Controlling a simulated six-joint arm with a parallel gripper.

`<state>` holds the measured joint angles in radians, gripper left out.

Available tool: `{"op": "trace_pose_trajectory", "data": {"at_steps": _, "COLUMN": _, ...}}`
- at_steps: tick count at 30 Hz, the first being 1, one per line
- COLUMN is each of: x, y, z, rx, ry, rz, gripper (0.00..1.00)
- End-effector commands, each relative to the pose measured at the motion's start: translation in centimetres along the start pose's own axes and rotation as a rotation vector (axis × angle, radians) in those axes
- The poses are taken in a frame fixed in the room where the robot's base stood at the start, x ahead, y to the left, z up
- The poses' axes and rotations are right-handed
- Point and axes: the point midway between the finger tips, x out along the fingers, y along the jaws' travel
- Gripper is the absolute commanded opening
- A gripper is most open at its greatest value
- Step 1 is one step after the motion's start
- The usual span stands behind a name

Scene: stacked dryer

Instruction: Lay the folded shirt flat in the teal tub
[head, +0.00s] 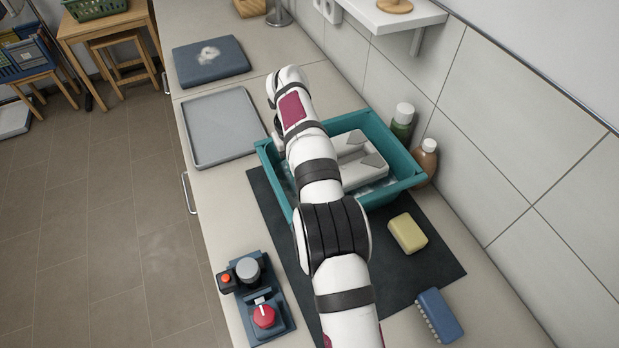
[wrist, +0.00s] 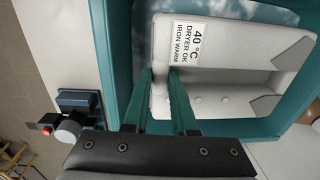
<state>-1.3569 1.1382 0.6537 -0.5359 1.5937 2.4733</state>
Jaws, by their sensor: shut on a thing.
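The folded shirt (head: 357,163) is pale grey, with two pointed collar flaps. It is within the walls of the teal tub (head: 407,177), partly covered by my arm in the head view. In the wrist view the shirt (wrist: 215,70) has a white care label reading 40 °C, dryer OK, iron warm. My gripper (wrist: 161,75) has its two teal fingers shut on the shirt's near edge, beside the label. The tub's rim (wrist: 121,60) surrounds the shirt there. My fingers are hidden in the head view. I cannot tell whether the shirt touches the tub's bottom.
A grey tray (head: 222,126) and a folded blue cloth (head: 210,61) lie beyond the tub. Green (head: 402,123) and brown (head: 425,160) bottles stand against its right side. A yellow sponge (head: 408,233), a blue brush (head: 439,316) and a control box (head: 258,300) are nearer.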

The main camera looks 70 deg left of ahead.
Motion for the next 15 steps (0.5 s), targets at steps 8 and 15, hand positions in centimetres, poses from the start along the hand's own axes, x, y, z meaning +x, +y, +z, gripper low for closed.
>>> {"op": "trace_pose_trajectory", "data": {"at_steps": 8, "x": 3.5, "y": 0.2, "z": 0.0, "rx": 0.001, "ry": -0.001, "rz": 0.001, "gripper": 0.0}}
{"op": "trace_pose_trajectory", "data": {"at_steps": 15, "x": 3.7, "y": 0.2, "z": 0.0, "rx": 0.0, "ry": 0.0, "rz": 0.001, "gripper": 0.0}}
